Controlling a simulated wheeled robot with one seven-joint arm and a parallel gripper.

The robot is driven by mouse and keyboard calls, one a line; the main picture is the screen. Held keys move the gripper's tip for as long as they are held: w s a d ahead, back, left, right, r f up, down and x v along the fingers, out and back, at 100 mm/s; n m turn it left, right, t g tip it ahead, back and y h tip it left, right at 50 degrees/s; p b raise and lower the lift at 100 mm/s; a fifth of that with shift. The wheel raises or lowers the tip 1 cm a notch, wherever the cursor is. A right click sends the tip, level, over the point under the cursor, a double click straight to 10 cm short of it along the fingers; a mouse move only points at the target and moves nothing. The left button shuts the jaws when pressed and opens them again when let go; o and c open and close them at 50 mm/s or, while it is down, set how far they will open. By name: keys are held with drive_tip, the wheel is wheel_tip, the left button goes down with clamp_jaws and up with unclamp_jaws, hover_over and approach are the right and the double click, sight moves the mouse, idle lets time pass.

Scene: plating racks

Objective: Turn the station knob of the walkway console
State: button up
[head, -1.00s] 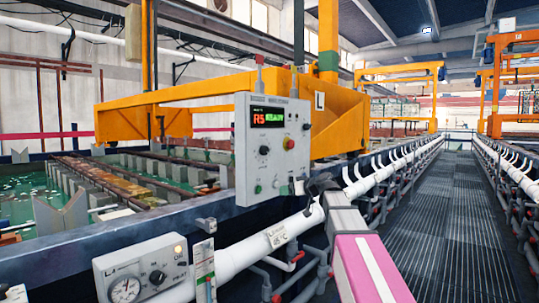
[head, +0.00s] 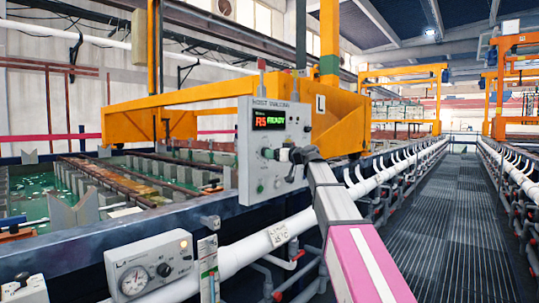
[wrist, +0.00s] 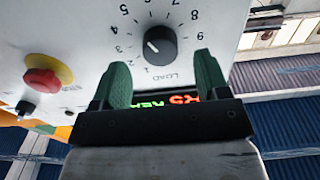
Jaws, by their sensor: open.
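The walkway console (head: 246,170) is a light grey box with a display (head: 269,120) reading R5 READY. The station knob (wrist: 160,46) is black with a white mark, ringed by numbers, with the word LOAD beside it in the wrist view, which shows the panel upside down. My gripper (head: 291,155) is in front of the console's right part in the head view. In the wrist view its green fingers (wrist: 161,60) are apart and empty, with the knob showing between and just beyond the tips. Contact cannot be told.
A red stop button (wrist: 42,80) on a yellow base sits left of the knob in the wrist view. A grey gauge box (head: 150,265) and a white pipe (head: 240,255) are below the console. The walkway (head: 440,220) to the right is clear.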

drive_tip(key=x, duration=0.3)
drive_tip(key=c, duration=0.9)
drive_tip(key=shift+m, duration=0.3)
drive_tip(key=shift+a+m, duration=0.1)
drive_tip(key=shift+m, duration=2.4)
